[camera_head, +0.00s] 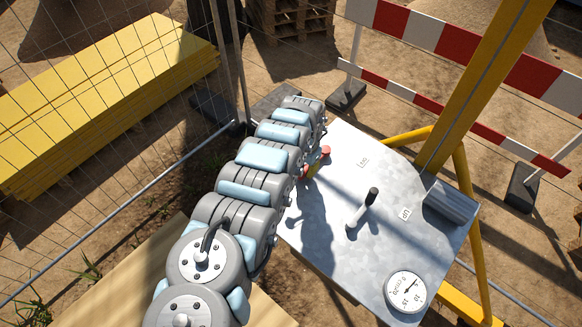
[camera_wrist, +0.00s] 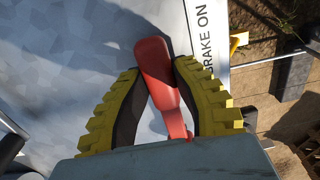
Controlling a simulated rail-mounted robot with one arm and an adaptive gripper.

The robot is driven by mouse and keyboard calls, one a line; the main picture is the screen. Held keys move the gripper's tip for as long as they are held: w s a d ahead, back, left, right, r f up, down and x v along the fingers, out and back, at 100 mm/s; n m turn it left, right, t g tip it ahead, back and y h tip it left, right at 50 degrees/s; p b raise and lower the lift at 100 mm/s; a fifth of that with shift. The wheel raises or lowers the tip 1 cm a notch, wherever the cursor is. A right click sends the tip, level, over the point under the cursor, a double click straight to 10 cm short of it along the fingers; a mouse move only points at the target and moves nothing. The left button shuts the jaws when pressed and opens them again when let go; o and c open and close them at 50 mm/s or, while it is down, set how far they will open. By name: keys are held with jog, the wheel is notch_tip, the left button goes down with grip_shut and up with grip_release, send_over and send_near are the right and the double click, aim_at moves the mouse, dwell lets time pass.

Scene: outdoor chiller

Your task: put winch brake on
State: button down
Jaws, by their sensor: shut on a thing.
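The winch brake lever has a red paddle-shaped handle (camera_wrist: 156,62) in the wrist view. My gripper (camera_wrist: 158,72) has its two yellow ribbed fingers with dark pads closed on either side of the handle. The handle's tip sticks out beyond the fingertips. A white label reading "BRAKE ON" (camera_wrist: 211,40) lies just right of the handle on the grey panel (camera_wrist: 60,50). In the head view the panel (camera_head: 335,265) is tilted, and a small red end (camera_head: 325,151) shows at its upper left edge beside my arm. My arm hides most of the gripper there.
A black-topped lever (camera_head: 365,206) stands in the panel's middle, with a round gauge (camera_head: 405,291) near its lower edge. A yellow post (camera_head: 480,90) rises at right. Wire fence, yellow planks (camera_head: 100,100) and red-white barriers (camera_head: 460,50) surround the panel.

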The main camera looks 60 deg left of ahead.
jog(key=shift+a, duration=0.1)
jog(key=c, duration=0.8)
grip_release()
jog(key=shift+s, duration=0.1)
jog(key=shift+r, duration=0.4)
notch_tip(320, 180, up, 11)
jog(key=shift+r, duration=0.1)
dwell(0.5)
